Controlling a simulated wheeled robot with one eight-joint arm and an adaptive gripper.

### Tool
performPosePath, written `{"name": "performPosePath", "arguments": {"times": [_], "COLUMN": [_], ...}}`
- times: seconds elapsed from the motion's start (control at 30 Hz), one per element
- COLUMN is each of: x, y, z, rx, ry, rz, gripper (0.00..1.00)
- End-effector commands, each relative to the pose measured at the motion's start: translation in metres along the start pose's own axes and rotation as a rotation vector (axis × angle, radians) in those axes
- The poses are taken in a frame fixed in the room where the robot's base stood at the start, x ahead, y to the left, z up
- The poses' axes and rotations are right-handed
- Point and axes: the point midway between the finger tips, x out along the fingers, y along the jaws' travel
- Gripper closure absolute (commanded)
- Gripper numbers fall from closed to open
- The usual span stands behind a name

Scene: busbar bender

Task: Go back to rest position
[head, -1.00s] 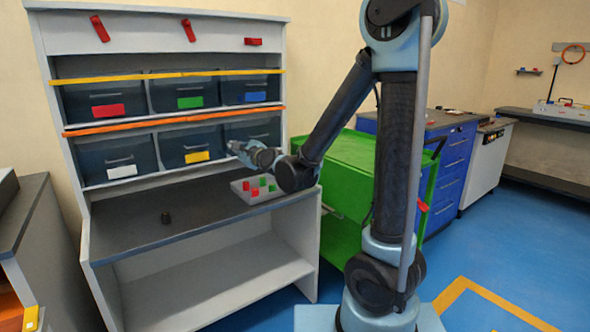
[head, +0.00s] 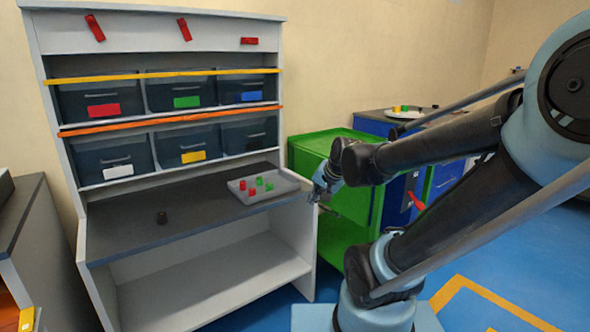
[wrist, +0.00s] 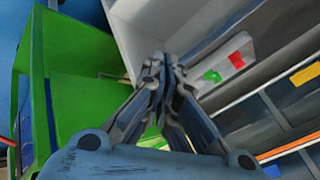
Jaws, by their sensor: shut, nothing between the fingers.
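My gripper (head: 314,193) is at the right end of the workbench in the head view, in front of the green cabinet and apart from the tray. In the wrist view my gripper (wrist: 163,60) has its fingers together, with nothing between them.
A grey tray (head: 240,196) with several red and green pieces sits on the workbench (head: 130,232). The green cabinet (head: 345,240) stands close behind my gripper. Labelled bins (head: 110,160) fill the shelves above.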

Motion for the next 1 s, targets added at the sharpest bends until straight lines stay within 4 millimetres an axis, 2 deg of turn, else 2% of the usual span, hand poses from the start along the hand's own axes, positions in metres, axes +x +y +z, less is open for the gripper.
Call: {"name": "performPosePath", "arguments": {"times": [0.03, 0.1, 0.3, 0.4, 0.5, 0.67, 1.0], "x": [-0.007, -0.015, -0.043, -0.055, -0.064, -0.071, -0.072], "y": [0.021, 0.048, 0.118, 0.145, 0.164, 0.177, 0.177], "z": [0.007, 0.019, 0.056, 0.074, 0.087, 0.097, 0.098], "rx": [-0.045, -0.116, -0.298, -0.366, -0.414, -0.451, -0.455], "ry": [-0.015, -0.046, -0.167, -0.230, -0.281, -0.323, -0.327], "rz": [0.047, 0.111, 0.273, 0.331, 0.369, 0.396, 0.397], "gripper": [1.00, 1.00, 1.00, 1.00, 1.00, 1.00, 1.00]}}
